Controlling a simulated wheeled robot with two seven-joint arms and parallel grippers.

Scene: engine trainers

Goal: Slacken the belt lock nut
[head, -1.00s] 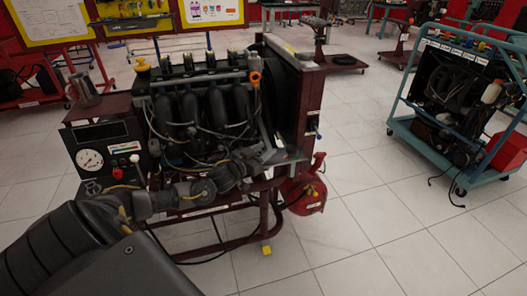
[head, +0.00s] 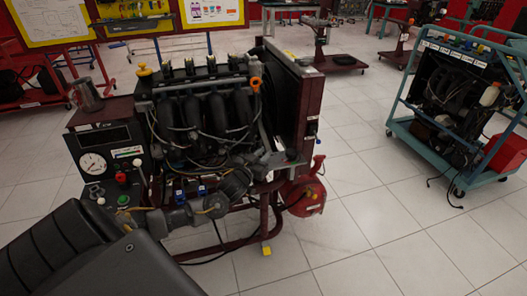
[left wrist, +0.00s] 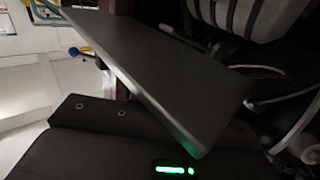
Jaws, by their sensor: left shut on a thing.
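The engine trainer (head: 205,115) stands left of centre in the head view, with a dark engine in a red frame. My left arm reaches from the lower left across its front. My left gripper (head: 268,160) is at the engine's right end, beside the radiator, and mostly hidden among dark parts. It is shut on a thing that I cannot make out. In the left wrist view, a dark flat plate fills the middle, above my gripper's body with its green light. The belt lock nut cannot be made out in either view. My right gripper is not in view.
The radiator (head: 307,105) stands upright at the engine's right end. A red canister (head: 303,195) hangs low beside it. A gauge panel (head: 105,165) is on the left. A teal cart (head: 455,105) stands at the right, with clear tiled floor between.

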